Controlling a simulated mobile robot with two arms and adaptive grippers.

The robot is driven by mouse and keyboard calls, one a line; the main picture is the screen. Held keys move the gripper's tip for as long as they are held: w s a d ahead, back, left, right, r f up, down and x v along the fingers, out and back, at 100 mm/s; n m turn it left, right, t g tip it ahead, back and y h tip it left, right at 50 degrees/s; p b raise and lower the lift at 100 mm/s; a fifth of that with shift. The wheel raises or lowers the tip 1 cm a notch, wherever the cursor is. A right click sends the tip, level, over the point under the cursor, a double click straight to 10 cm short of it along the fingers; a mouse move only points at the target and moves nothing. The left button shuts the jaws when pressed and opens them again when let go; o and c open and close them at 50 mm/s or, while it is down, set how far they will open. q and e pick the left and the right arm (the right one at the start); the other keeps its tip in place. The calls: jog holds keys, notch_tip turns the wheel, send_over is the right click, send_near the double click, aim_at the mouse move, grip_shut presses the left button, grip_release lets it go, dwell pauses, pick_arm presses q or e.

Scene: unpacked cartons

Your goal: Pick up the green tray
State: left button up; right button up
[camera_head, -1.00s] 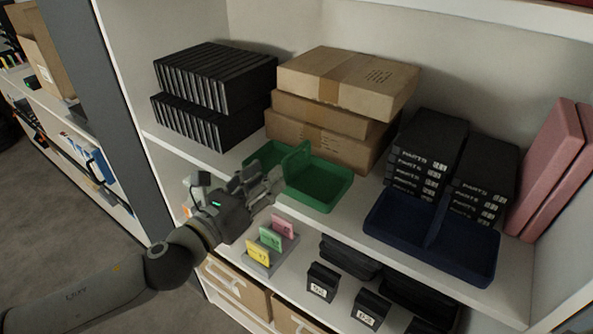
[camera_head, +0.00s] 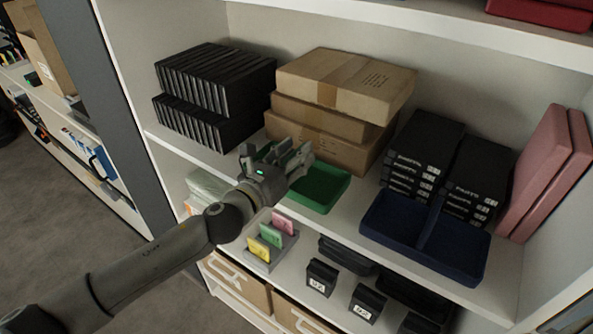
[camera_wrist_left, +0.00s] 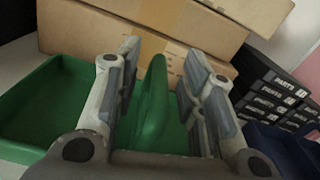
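The green tray (camera_head: 325,190) sits on the upper shelf in front of the cardboard boxes. It has two compartments and an upright central handle, and my left arm hides much of its left side in the head view. My left gripper (camera_head: 292,152) is over the tray. In the left wrist view the gripper (camera_wrist_left: 162,72) is open, with one finger on each side of the tray's green handle (camera_wrist_left: 154,95). Gaps show between the handle and both fingers. The tray's left compartment (camera_wrist_left: 45,105) looks empty. My right gripper is not in view.
Cardboard boxes (camera_head: 345,85) are stacked close behind the tray. Black cases (camera_head: 215,95) stand to its left. A dark blue tray (camera_head: 425,245) lies to the right before black parts boxes (camera_head: 420,150). Coloured cards (camera_head: 270,235) stand on the shelf below.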

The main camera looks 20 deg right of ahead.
pick_arm(q)
grip_shut()
dwell(0.3)
jog(key=shift+w+r, duration=0.1)
jog(key=shift+r, duration=0.1)
